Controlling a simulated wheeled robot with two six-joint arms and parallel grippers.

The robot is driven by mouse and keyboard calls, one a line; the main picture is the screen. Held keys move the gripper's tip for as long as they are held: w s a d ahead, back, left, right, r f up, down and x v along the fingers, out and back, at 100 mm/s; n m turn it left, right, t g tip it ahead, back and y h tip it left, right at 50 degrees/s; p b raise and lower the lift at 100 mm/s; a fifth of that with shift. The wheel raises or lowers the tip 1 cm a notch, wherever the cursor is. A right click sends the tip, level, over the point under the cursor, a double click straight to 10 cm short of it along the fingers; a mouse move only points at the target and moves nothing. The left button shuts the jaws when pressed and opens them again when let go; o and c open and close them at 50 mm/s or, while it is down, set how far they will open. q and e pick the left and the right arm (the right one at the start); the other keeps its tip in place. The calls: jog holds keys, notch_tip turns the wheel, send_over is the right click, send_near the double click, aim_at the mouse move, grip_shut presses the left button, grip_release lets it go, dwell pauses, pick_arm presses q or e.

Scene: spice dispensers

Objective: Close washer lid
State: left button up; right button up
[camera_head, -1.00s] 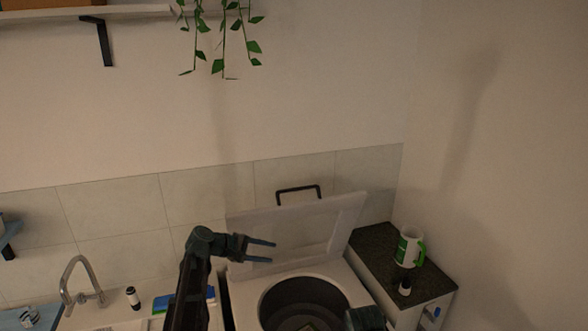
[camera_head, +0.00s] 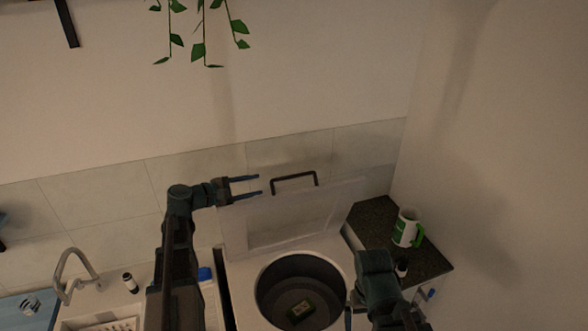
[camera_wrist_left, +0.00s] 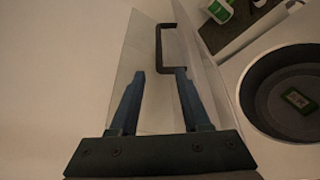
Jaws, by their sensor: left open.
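The washer lid (camera_head: 335,204) stands raised at the back of the washer. It is a pale panel with a dark handle (camera_head: 294,181) at its top edge. The lid (camera_wrist_left: 212,90) and handle (camera_wrist_left: 162,48) also show in the left wrist view. The washer's round drum (camera_head: 270,282) is open below. My left gripper (camera_head: 260,185) is open and empty, at the lid's upper left, a little left of the handle. In the left wrist view its fingers (camera_wrist_left: 160,76) point toward the handle. My right arm shows at lower right; its fingertips are not clear.
A small dark green item (camera_head: 300,309) lies inside the drum. A sink tap (camera_head: 75,270) stands at left. The wall is close behind the lid.

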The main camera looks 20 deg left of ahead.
aim_at(284, 179)
pick_arm(q)
jog(key=shift+w, duration=0.2)
jog(key=shift+w+d, duration=0.25)
jog(key=shift+d, duration=0.15)
jog(key=b+x, duration=0.3)
jog(key=x, duration=0.8)
jog(key=shift+w+d+f, duration=0.15)
jog(key=shift+w+f, duration=0.05)
jog(key=shift+w, duration=0.15)
jog(key=shift+w+d, duration=0.4)
grip_shut()
jog(key=shift+f, duration=0.1)
